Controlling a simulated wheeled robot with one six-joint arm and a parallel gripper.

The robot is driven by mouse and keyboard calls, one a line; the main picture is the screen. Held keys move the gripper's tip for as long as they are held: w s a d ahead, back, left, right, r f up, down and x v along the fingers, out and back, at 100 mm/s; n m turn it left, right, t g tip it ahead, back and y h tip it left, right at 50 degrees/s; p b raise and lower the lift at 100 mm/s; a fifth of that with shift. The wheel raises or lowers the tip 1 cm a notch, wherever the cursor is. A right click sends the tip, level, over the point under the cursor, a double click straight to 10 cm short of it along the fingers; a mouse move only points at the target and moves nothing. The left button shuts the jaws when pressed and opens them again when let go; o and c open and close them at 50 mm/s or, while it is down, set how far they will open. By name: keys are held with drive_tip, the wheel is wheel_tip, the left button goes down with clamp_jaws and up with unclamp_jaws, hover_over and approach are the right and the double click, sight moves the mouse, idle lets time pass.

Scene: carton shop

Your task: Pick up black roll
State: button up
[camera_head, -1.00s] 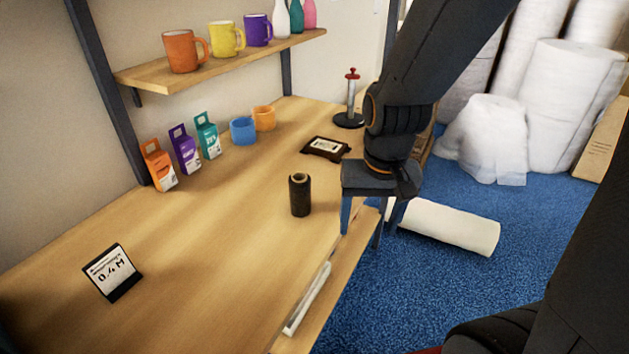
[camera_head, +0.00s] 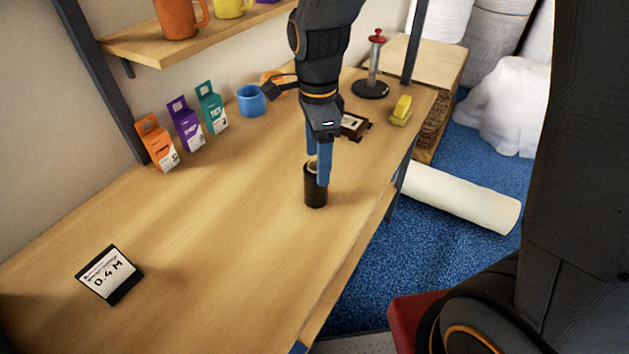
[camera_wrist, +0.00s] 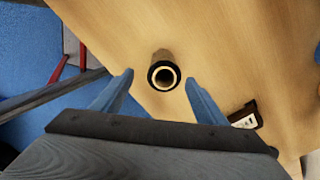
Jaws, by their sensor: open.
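The black roll (camera_head: 315,190) stands upright on the wooden table, and my gripper (camera_head: 319,170) is pointing down at it. The near finger hides part of the roll's top in the head view. In the wrist view the roll (camera_wrist: 163,73) shows from above, with a pale ring around its hollow core. My gripper (camera_wrist: 159,80) is open there, with one blue finger to each side of the roll and a gap on both sides. I cannot tell whether the fingertips are below the roll's top.
A dark framed label (camera_head: 353,125) lies behind the gripper, near a yellow object (camera_head: 401,110) and a stand with a red knob (camera_head: 371,75). A blue cup (camera_head: 251,100) and small cartons (camera_head: 185,125) stand at the back. A display sign (camera_head: 109,274) is front left. The table's middle is clear.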

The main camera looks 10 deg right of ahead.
sight(316, 186)
drive_tip(key=shift+w+f+b, duration=0.4)
drive_tip(key=shift+f, duration=0.3)
drive_tip(key=shift+f+b, duration=0.35)
drive_tip(key=shift+f, duration=0.3)
drive_tip(key=shift+a+f+p, duration=0.1)
drive_tip(key=shift+f+p, duration=1)
drive_tip(key=shift+f, duration=2.55)
drive_tip(key=shift+c, duration=0.5)
drive_tip(key=c, duration=1.2)
drive_tip(key=shift+r, duration=0.15)
